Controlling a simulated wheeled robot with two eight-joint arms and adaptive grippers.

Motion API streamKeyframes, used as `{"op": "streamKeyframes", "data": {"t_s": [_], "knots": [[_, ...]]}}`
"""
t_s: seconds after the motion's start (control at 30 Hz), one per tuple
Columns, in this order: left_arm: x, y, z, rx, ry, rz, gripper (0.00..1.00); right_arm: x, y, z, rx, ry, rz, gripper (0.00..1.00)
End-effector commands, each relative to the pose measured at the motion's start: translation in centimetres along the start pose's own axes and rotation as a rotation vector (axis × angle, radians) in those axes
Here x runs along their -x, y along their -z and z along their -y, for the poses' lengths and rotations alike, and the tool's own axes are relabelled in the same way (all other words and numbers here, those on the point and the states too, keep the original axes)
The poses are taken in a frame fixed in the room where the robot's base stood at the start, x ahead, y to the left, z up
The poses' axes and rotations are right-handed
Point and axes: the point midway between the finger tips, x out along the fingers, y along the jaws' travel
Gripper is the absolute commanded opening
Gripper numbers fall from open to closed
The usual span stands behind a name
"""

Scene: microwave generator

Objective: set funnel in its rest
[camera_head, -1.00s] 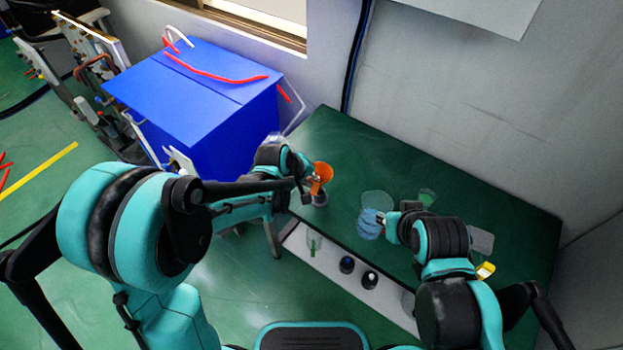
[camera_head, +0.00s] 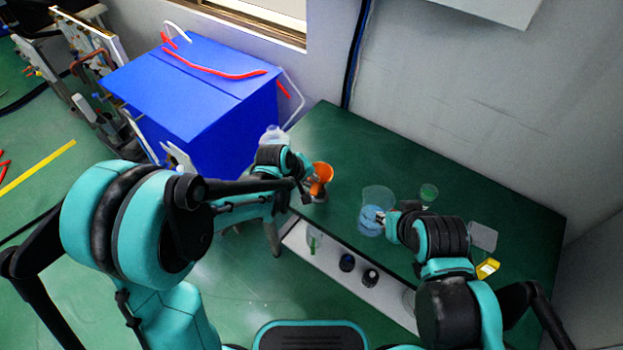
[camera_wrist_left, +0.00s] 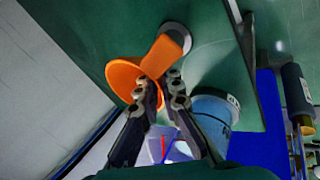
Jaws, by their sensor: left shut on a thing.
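The orange funnel (camera_head: 322,171) is in my left gripper (camera_head: 312,186), over the table's left end. In the left wrist view, the gripper (camera_wrist_left: 158,82) is shut on the funnel (camera_wrist_left: 124,76), between its wide cone and a narrower orange part. A small grey round piece (camera_head: 320,198), likely the rest, stands just below the funnel. It also shows in the wrist view (camera_wrist_left: 178,32), partly covered by the orange part. I cannot tell whether they touch. My right gripper (camera_head: 379,216) is at a clear beaker with blue liquid (camera_head: 369,227); its jaw state is unclear.
A whitish vessel (camera_head: 274,136) stands behind my left wrist. The blue box (camera_head: 205,100) is beyond the table's left end.

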Motion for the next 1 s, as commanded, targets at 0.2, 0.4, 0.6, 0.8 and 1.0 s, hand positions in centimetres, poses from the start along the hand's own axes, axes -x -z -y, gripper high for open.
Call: {"op": "streamKeyframes", "data": {"t_s": [0.2, 0.4, 0.6, 0.8, 1.0], "knots": [[-0.6, -0.1, 0.3, 0.000, 0.000, 0.000, 0.00, -0.5, -0.3, 0.0, 0.000, 0.000, 0.000, 0.27], [-1.0, -0.2, 0.5, 0.000, 0.000, 0.000, 0.00, -0.8, -0.6, 0.0, 0.000, 0.000, 0.000, 0.27], [-1.4, -0.2, 0.8, 0.000, 0.000, 0.000, 0.00, -1.2, -0.8, 0.0, 0.000, 0.000, 0.000, 0.27], [-1.9, -0.3, 1.0, 0.000, 0.000, 0.000, 0.00, -1.6, -1.1, 0.0, 0.000, 0.000, 0.000, 0.27], [-2.3, -0.4, 1.2, 0.000, 0.000, 0.000, 0.00, -1.9, -1.4, 0.0, 0.000, 0.000, 0.000, 0.27]]}}
